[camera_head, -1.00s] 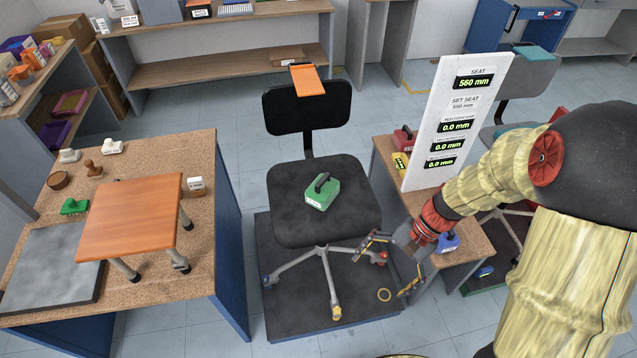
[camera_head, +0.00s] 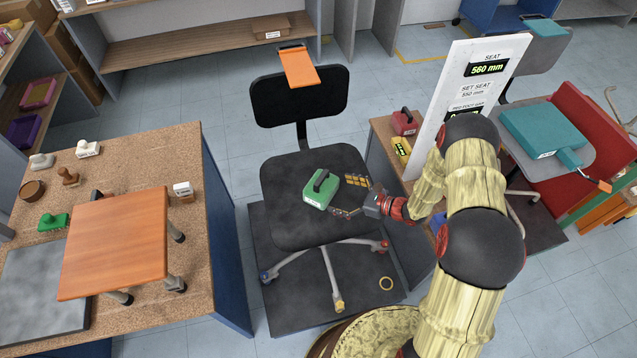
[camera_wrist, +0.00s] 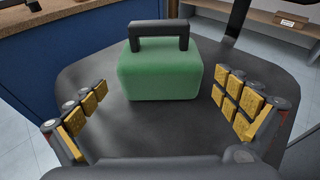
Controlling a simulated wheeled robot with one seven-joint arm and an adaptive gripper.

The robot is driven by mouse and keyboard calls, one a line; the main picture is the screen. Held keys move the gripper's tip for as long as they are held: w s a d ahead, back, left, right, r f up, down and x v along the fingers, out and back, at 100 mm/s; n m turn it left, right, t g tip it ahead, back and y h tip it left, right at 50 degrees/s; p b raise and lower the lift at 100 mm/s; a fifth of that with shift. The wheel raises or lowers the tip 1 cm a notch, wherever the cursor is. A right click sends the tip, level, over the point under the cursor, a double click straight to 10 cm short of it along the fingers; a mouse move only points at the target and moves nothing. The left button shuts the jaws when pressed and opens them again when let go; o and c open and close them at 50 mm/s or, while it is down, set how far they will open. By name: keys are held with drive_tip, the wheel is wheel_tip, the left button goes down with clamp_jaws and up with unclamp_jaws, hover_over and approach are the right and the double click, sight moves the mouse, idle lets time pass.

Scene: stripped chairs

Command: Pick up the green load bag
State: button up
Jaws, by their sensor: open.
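The green load bag (camera_head: 318,194) sits upright on the black chair seat (camera_head: 285,226), with a dark handle on top and a white label on its near side. My gripper (camera_head: 351,196) is open just to the right of the bag, above the seat. In the wrist view the green bag (camera_wrist: 160,75) stands ahead, beyond and between the spread fingers (camera_wrist: 162,112). Its dark handle (camera_wrist: 158,30) arches over the top. The fingers appear apart from the bag.
An orange panel (camera_head: 298,67) hangs on the chair's backrest. A white readout board (camera_head: 468,85) and a small side table with a red bag (camera_head: 403,121) stand to the right. A workbench with a wooden stool-like top (camera_head: 115,243) stands to the left.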

sight(321, 188)
drive_tip(key=shift+w+a+r, duration=0.1)
drive_tip(key=shift+w, duration=0.15)
drive_tip(key=b+x, duration=0.2)
drive_tip(key=x, duration=0.5)
drive_tip(key=shift+a+b, duration=0.2)
drive_tip(key=shift+b, duration=0.15)
drive_tip(key=shift+c, duration=1.2)
drive_tip(key=c, duration=1.5)
drive_tip(key=shift+w+r, duration=0.1)
drive_tip(key=shift+w, duration=0.05)
